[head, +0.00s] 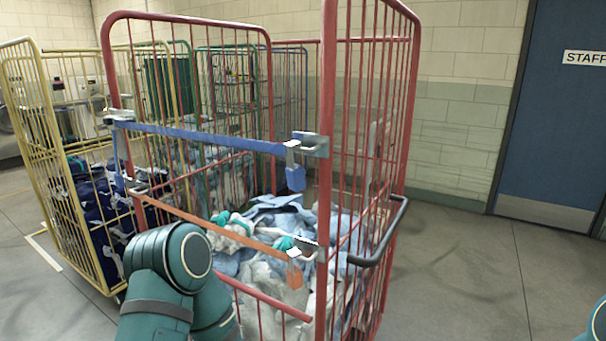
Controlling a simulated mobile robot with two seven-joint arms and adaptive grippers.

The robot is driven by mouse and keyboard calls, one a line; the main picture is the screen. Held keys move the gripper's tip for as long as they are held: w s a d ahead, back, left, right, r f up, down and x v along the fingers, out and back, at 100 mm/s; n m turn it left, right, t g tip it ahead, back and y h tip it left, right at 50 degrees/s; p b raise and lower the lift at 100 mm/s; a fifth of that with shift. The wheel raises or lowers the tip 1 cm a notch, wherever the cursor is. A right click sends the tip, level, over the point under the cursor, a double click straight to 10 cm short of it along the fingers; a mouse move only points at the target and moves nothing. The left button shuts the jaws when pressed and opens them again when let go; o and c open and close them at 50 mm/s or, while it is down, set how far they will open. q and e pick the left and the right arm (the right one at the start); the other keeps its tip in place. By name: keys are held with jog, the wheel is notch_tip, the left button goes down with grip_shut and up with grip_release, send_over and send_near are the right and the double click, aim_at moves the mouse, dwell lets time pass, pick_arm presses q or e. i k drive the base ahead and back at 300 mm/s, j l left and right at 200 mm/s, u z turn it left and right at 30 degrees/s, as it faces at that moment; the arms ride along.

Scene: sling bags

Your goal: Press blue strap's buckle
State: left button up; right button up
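The blue strap (205,137) runs across the front of the red cage (327,90), stretched between its two front posts. Its grey metal buckle (309,144) is at the right post, with a blue end piece (295,178) hanging below it. Whether the buckle is latched is too small to tell. An orange strap (215,226) crosses lower, sloping down to the right, with an orange end piece (295,276) hanging at its right end. My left arm shows at the bottom, in front of the cage, but its gripper is not visible. Only a sliver of my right arm shows at the right edge.
Pale blue, white and teal cloths (275,225) fill the red cage. A black handle (382,245) juts from its right side. A yellow cage (60,160) with dark blue bags stands left. A blue door (555,125) is at right, with clear floor before it.

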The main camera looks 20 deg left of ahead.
aim_at(107, 120)
jog(key=u, duration=1.6)
jog(key=i+j+z, duration=0.1)
jog(key=z, duration=0.35)
jog(key=i+j+z, duration=0.15)
jog(key=z, duration=0.3)
jog(key=j+z, duration=0.25)
jog(key=z, duration=0.2)
jog(key=i+j+z, duration=0.1)
jog(key=j+z, duration=0.15)
jog(key=j, duration=0.2)
jog(key=i+j+z, duration=0.1)
jog(key=j+z, duration=0.15)
jog(key=j, duration=0.2)
jog(key=j+z, duration=0.15)
jog(key=j, duration=0.8)
